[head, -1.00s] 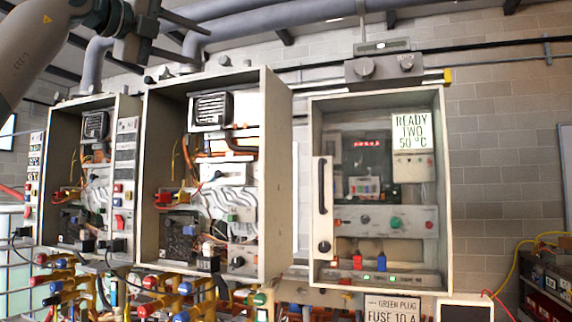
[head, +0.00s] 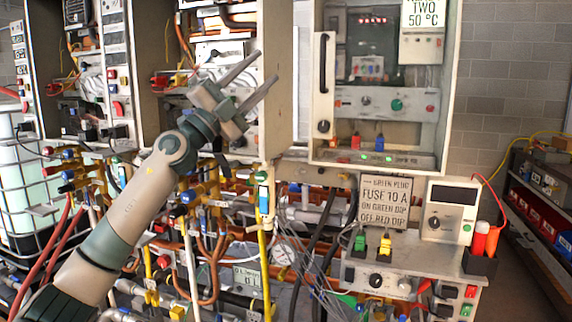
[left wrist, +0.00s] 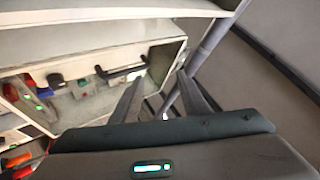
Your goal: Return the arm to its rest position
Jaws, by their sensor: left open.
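My left gripper (head: 248,82) is open and empty in the head view, in front of the middle open cabinet, with its two fingers pointing up and to the right. My left arm rises from the lower left corner. In the left wrist view the two dark fingers (left wrist: 158,98) stand apart with nothing between them. Beyond them is a pale cabinet with a dark handle (left wrist: 122,72), apart from the fingers as far as I can tell. My right gripper is not in view.
The right cabinet (head: 456,90) has a dark handle (head: 323,62) on its left side. Below it are a fuse sign (head: 385,206), a meter (head: 448,212) and a grey panel with plugs. Dense pipes, valves and hoses fill the area below the left cabinets. A shelf (head: 540,215) stands at the right.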

